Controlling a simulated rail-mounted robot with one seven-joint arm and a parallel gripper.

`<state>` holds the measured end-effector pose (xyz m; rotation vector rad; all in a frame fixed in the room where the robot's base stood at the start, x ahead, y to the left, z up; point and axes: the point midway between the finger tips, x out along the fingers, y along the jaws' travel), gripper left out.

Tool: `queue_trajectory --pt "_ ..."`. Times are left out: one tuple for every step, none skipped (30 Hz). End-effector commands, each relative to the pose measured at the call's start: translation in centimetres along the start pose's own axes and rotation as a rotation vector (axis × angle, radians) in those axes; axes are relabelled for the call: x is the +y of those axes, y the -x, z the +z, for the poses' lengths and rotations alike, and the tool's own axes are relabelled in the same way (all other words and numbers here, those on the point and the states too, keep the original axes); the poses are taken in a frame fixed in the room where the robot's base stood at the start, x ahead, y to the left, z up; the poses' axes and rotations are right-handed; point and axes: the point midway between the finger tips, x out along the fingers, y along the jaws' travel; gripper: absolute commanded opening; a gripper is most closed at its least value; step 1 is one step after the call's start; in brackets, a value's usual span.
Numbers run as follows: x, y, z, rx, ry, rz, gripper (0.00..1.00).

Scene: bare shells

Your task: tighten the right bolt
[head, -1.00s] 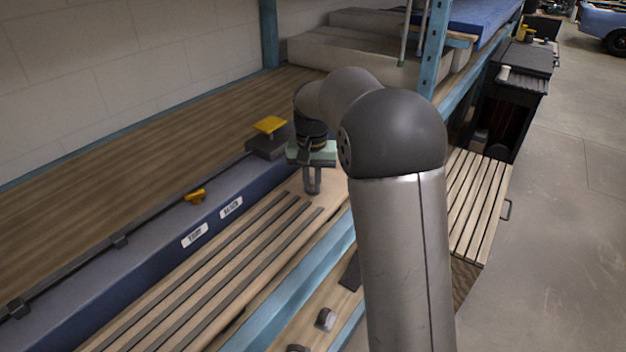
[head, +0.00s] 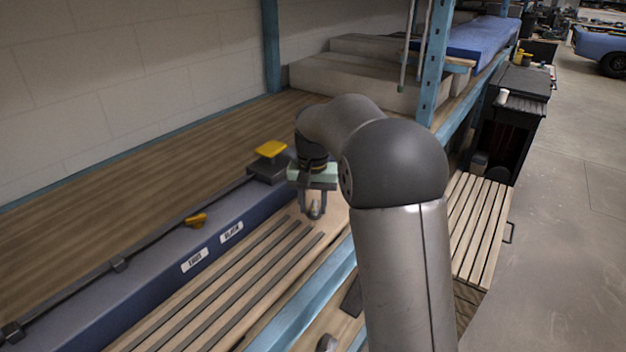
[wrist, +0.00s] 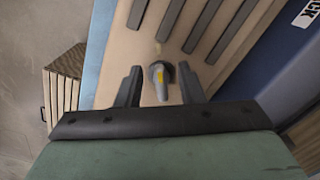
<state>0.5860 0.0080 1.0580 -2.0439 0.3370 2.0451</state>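My gripper (head: 314,212) points down over the right end of the slatted wooden surface. In the wrist view my gripper (wrist: 160,88) is open, with a dark finger on each side of a small grey bolt-like piece (wrist: 158,73) with a yellow mark. Gaps show between that piece and both fingers. In the head view a small grey piece (head: 316,209) shows between the fingertips. I cannot tell for sure that it is the right bolt. My arm hides part of the surface behind it.
A blue beam with white labels (head: 195,260) runs left of the slats (head: 225,275). It carries a small yellow piece (head: 196,219) and a yellow-topped block (head: 270,150). A blue upright (head: 432,75) stands behind my arm. Floor (head: 560,200) at right is clear.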

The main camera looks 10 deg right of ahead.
Motion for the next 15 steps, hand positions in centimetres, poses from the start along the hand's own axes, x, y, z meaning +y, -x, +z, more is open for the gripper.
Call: queue_trajectory --pt "0.0 0.7 -0.1 0.004 0.000 -0.001 0.35" --pt "0.0 1.1 -0.1 0.003 0.000 -0.001 0.35" --pt "0.0 1.9 -0.1 0.005 0.000 -0.002 0.35" --pt "0.0 2.5 -0.1 0.005 0.000 -0.002 0.35" --pt "0.0 3.2 -0.1 0.006 0.000 -0.002 0.35" --pt "0.0 4.2 -0.1 0.007 0.000 -0.002 0.35" --pt "0.0 5.0 -0.1 0.006 0.000 -0.002 0.35" --pt "0.0 5.7 -0.1 0.007 0.000 -0.002 0.35" --pt "0.0 6.7 -0.1 0.007 0.000 -0.002 0.35" --pt "0.0 7.5 -0.1 0.005 0.000 -0.002 0.35" --pt "0.0 8.2 -0.1 0.006 0.000 -0.002 0.35" --pt "0.0 9.3 -0.1 0.007 0.000 -0.002 0.35" --pt "0.0 10.0 -0.1 0.005 0.000 -0.002 0.35" --pt "0.0 10.7 -0.1 0.006 0.000 -0.002 0.35" --pt "0.0 11.6 -0.1 0.006 0.000 -0.002 0.35"
